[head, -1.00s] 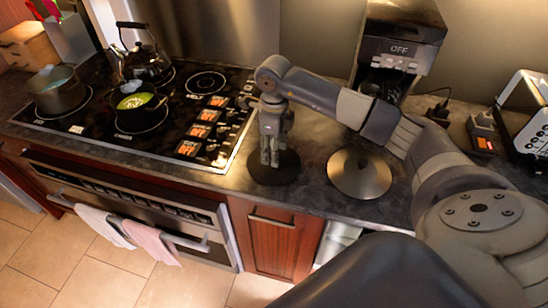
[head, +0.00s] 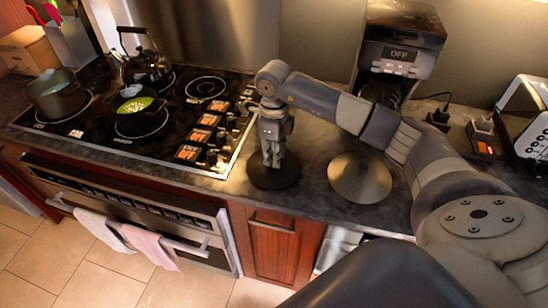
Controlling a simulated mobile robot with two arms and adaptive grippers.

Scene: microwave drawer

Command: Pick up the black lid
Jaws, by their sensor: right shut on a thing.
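The black lid (head: 287,178) is a dark round disc on the counter, just right of the stove. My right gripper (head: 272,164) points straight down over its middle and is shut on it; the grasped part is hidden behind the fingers. I cannot tell whether the lid is clear of the counter. My left gripper is not in view.
The stove (head: 205,85) on the left holds a grey pot (head: 57,98), a pot with green contents (head: 140,115) and a kettle (head: 145,66). A coffee maker (head: 400,45) and a toaster (head: 528,120) stand at the back right. Towels (head: 150,243) hang on the oven handle.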

